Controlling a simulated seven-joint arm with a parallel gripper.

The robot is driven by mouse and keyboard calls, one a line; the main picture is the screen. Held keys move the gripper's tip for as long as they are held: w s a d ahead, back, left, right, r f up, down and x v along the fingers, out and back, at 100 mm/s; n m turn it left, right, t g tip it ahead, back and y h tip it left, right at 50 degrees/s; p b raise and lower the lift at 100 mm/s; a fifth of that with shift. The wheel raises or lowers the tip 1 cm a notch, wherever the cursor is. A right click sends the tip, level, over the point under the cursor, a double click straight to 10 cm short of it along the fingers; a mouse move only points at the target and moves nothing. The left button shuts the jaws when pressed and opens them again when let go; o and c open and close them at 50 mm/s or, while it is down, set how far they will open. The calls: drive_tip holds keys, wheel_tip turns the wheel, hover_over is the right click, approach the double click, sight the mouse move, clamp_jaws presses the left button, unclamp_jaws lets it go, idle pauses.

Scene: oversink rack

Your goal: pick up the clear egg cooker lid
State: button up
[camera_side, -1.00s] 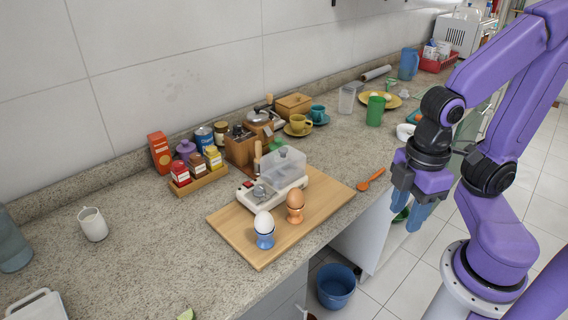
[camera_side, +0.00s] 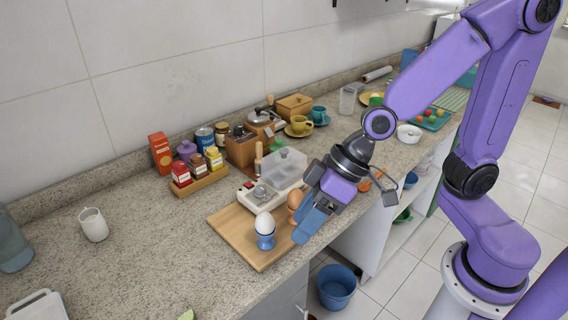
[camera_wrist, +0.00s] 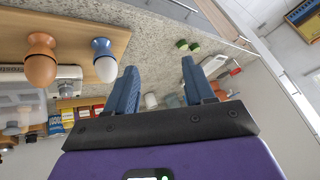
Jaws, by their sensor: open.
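My gripper (camera_side: 304,234) is open and empty, in front of the board's right side and near the brown egg (camera_side: 294,203). In the wrist view my gripper's blue fingers (camera_wrist: 157,82) are spread with nothing between them. In the side view my gripper hides part of the board and cooker's right side.
A white egg (camera_side: 264,224) stands in a blue cup at the board's front. Spice jars (camera_side: 197,165) and a wooden grinder box (camera_side: 240,148) stand behind the cooker. A blue bucket (camera_side: 337,288) is on the floor. The counter left of the board is largely clear.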

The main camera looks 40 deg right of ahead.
drive_tip(key=w+m+t+h, duration=0.4)
drive_tip(key=w+m+t, duration=0.4)
drive_tip(key=w, duration=1.1)
wheel_tip(320, 180, up, 2)
drive_tip(key=m+t+h, duration=0.1)
drive_tip(key=m+h, duration=0.7)
drive_tip(key=h, duration=0.5)
hover_over(284, 152)
drive_tip(key=a, duration=0.2)
drive_tip(key=shift+s+r, duration=0.1)
drive_tip(key=shift+s, duration=0.25)
drive_tip(key=shift+s+d, duration=0.2)
drive_tip(key=shift+d, duration=0.05)
drive_tip(key=shift+d+h, duration=0.15)
drive_tip(key=shift+h, duration=0.25)
drive_tip(key=shift+f, duration=1.9)
wheel_tip(284, 152, down, 3)
drive_tip(key=shift+f, duration=0.1)
drive_tip(key=shift+x, duration=1.4)
clamp_jaws()
